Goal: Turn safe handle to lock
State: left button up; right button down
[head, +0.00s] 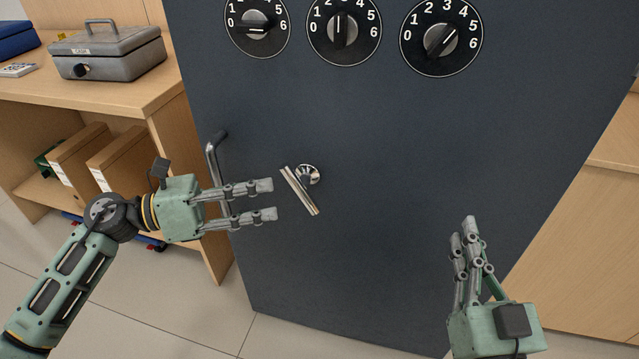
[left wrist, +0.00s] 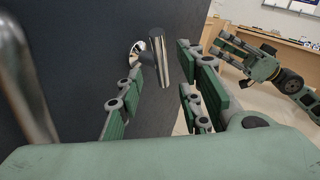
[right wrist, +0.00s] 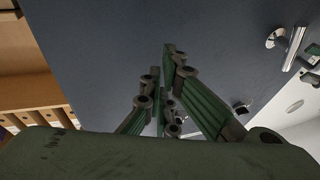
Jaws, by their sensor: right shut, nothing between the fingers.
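The safe door (head: 400,200) is a large dark grey panel filling the middle of the head view. The safe handle (head: 300,191) is a short chrome lever on a round base, tilted from upper left to lower right. My left gripper (head: 268,201) is open just left of the handle, fingers pointing at it. In the left wrist view the handle (left wrist: 159,58) shows ahead, between the two fingers, and appears untouched. My right gripper (head: 468,228) is shut and empty, low in front of the door's right part. The handle (right wrist: 292,48) also shows at the right wrist view's upper right.
Three black dials (head: 341,29) sit above on the door. A vertical chrome pull bar (head: 213,165) stands out beside my left gripper, partly behind it. A wooden shelf (head: 110,97) at left holds a grey cash box (head: 107,52) and binders. The door's lower middle is clear.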

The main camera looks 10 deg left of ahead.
aim_at(299, 196)
pick_arm(q)
jog(key=x, duration=0.7)
jog(key=shift+d+r, duration=0.1)
jog(key=shift+d, duration=0.1)
jog(key=shift+c, duration=0.3)
grip_shut()
